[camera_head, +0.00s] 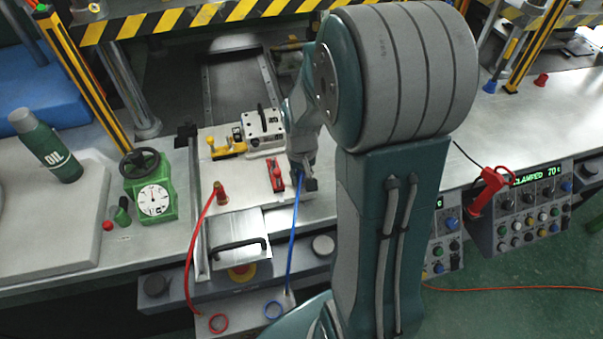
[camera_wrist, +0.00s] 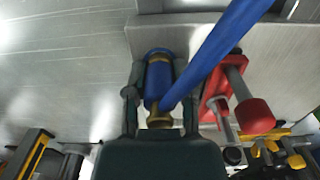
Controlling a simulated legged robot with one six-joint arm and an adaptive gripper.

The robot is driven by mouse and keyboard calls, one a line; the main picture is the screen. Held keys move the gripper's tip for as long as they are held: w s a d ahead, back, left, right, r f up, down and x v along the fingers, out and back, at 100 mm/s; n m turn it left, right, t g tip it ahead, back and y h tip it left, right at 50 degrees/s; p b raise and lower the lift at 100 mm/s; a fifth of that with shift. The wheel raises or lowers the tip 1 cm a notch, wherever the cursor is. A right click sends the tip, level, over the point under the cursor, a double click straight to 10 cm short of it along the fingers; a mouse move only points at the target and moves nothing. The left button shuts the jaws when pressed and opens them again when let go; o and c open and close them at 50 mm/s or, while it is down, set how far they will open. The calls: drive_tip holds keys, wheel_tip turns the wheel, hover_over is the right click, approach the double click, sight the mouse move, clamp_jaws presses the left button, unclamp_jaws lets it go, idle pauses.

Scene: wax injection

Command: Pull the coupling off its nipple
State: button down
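The blue coupling (camera_wrist: 158,82) stands between my two fingers in the wrist view, with a brass collar at the end near my palm. My gripper (camera_wrist: 159,75) looks shut on it, one finger along each side. The nipple is mostly hidden behind the coupling, so I cannot tell whether the two are still joined. The blue hose (camera_wrist: 222,45) runs from the coupling to the upper right. In the head view my gripper (camera_head: 303,182) is at the right end of the metal plate, and the blue hose (camera_head: 293,235) hangs down over the front edge.
A red clamp (camera_wrist: 243,105) is close to my right finger; it also shows on the plate (camera_head: 275,174). A red hose (camera_head: 193,250) with a brass-and-red coupling (camera_head: 220,193) is to the left. A green gauge (camera_head: 152,197) and an oil bottle (camera_head: 47,147) stand farther left.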

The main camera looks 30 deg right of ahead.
drive_tip(key=shift+r, duration=2.95)
